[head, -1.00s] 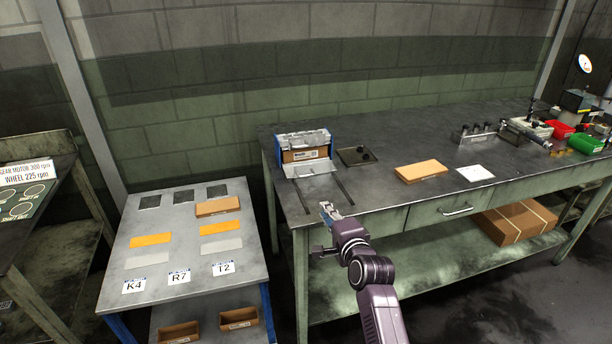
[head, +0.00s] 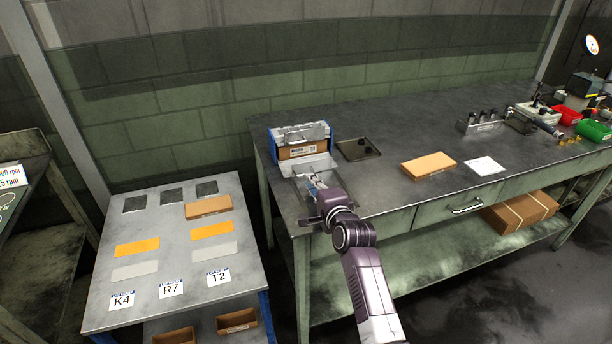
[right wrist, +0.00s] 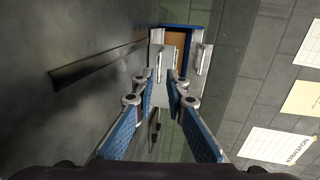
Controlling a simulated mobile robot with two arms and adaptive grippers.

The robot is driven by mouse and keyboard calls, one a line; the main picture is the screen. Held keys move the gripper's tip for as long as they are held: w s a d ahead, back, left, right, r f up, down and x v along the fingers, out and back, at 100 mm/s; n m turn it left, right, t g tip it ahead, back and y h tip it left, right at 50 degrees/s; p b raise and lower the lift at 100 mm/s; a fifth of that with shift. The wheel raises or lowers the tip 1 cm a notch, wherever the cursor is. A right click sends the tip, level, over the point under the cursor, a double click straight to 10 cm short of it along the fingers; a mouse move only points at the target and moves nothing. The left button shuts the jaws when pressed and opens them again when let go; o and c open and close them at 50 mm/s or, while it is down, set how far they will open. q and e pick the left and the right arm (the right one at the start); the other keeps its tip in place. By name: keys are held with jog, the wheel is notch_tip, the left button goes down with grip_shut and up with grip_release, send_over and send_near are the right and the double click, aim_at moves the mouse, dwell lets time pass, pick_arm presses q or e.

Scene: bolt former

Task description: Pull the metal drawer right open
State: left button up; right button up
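A small metal unit with blue sides (head: 332,146) stands at the left end of the workbench. A brown box with a label (head: 297,152) sits in it, and a flat metal plate (head: 302,166) projects at its front. I cannot tell whether this plate is the drawer's front. A bench drawer with a bar handle (head: 467,209) looks shut. My right gripper (head: 316,182) is just in front of the plate, over the rails. In the right wrist view its blue-padded fingers (right wrist: 160,84) are apart with nothing between them, aimed at the unit. My left gripper is out of view.
A dark square tray (head: 358,149), an orange-brown box (head: 428,165) and a white sheet (head: 484,166) lie right of the unit. A lower metal table (head: 150,213) stands left, separated by a gap. A carton (head: 520,211) is on the bench's lower shelf.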

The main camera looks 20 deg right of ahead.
jog(key=x, duration=0.4)
jog(key=shift+f, duration=0.15)
jog(key=shift+w, duration=0.25)
jog(key=shift+w+f, duration=0.1)
jog(key=shift+w, duration=0.25)
grip_shut()
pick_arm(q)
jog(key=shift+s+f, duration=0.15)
pick_arm(e)
jog(key=shift+s, duration=0.1)
